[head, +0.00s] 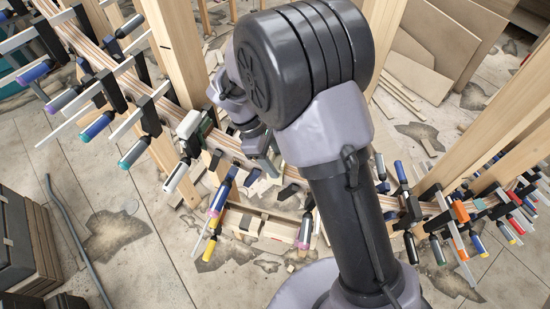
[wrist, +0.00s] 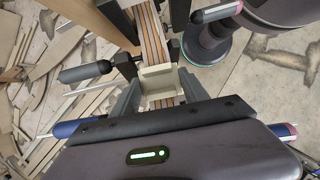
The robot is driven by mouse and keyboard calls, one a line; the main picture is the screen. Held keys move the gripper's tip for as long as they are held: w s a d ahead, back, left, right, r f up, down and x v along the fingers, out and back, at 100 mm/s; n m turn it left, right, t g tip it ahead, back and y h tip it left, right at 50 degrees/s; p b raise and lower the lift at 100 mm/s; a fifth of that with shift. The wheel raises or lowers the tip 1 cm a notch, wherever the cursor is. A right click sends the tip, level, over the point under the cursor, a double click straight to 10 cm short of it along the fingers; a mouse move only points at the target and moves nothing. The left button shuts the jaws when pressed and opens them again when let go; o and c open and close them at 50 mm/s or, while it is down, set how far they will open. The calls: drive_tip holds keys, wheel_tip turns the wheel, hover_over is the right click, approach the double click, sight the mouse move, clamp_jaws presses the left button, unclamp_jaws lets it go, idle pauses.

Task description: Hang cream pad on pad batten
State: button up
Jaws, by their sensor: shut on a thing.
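The cream pad (wrist: 157,77) is a small pale block in the middle of the wrist view. My gripper (wrist: 160,90) is shut on it, with one dark finger on each side. The pad is over the laminated curved stringer (wrist: 151,30). I cannot tell whether it touches the strips. In the head view my arm hides most of the gripper, and I cannot make out the held pad there. A low pale batten (head: 268,222) with small blocks along it stands below the stringer; I cannot tell for sure that it is the pad batten.
Clamps with coloured handles (head: 133,152) crowd the stringer on both sides. Upright timber posts (head: 173,50) rise close to my arm. In the wrist view a dark clamp handle (wrist: 87,72) lies left of the pad. Offcuts litter the floor, and sheets (head: 440,45) lean at the back right.

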drive_tip(key=o, duration=1.4)
drive_tip(key=shift+c, duration=0.2)
drive_tip(key=shift+f+b, duration=0.2)
drive_tip(key=shift+b, duration=0.15)
drive_tip(key=p+v, duration=0.5)
drive_tip(key=v, duration=1.3)
drive_tip(key=s+d+r+m+t+y, duration=0.2)
drive_tip(key=s+d+r+m+y, duration=0.2)
drive_tip(key=s+d+r+m, duration=0.4)
drive_tip(key=s+d+r+m+t+y, duration=0.1)
drive_tip(key=s+d+m+t, duration=0.4)
drive_tip(key=s+m, duration=0.6)
drive_tip(key=shift+d+r+y, duration=0.35)
drive_tip(key=shift+d+y, duration=0.25)
drive_tip(key=shift+d, duration=0.3)
